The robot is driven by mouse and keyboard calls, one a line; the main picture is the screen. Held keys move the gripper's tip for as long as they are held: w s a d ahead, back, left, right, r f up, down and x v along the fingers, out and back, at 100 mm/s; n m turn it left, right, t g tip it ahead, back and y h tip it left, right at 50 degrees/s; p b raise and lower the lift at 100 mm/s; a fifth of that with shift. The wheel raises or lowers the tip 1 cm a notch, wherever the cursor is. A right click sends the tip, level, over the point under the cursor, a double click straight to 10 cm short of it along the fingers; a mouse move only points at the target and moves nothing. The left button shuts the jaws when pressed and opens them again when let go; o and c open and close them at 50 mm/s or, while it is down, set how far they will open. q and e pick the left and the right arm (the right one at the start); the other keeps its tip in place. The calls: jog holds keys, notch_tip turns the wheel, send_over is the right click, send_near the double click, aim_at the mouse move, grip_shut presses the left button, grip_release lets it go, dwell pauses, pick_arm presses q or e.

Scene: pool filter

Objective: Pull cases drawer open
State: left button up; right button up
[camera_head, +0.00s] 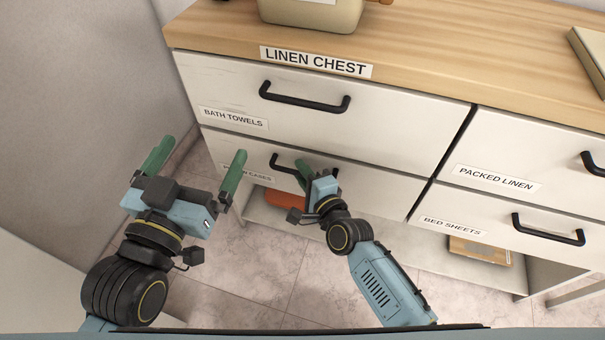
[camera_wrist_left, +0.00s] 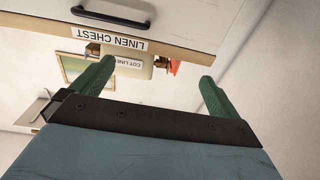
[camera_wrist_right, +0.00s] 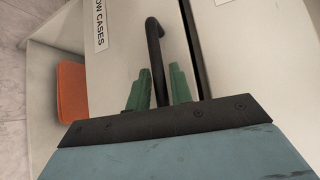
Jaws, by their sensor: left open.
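The cases drawer (camera_head: 375,193) is the lower left drawer of a white chest, under the bath towels drawer. Its label (camera_head: 248,172) is partly covered by my left finger and reads "...ow cases" in the right wrist view (camera_wrist_right: 100,25). Its front looks about flush with the chest. Its black bar handle (camera_wrist_right: 154,45) stands between the fingers of my right gripper (camera_wrist_right: 160,88). Those fingers are close together on the bar; in the head view the right gripper (camera_head: 318,172) covers part of the handle. My left gripper (camera_head: 193,168) is open and empty, left of the drawer.
The bath towels drawer (camera_head: 370,128) is above, with its own handle (camera_head: 303,98). The packed linen (camera_head: 540,160) and bed sheets (camera_head: 490,215) drawers are at the right. An orange item (camera_head: 288,199) lies below the drawer. A grey wall (camera_head: 80,90) stands at the left.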

jog(key=shift+w, duration=0.1)
jog(key=shift+c, duration=0.2)
grip_shut()
jog(key=shift+a, duration=0.1)
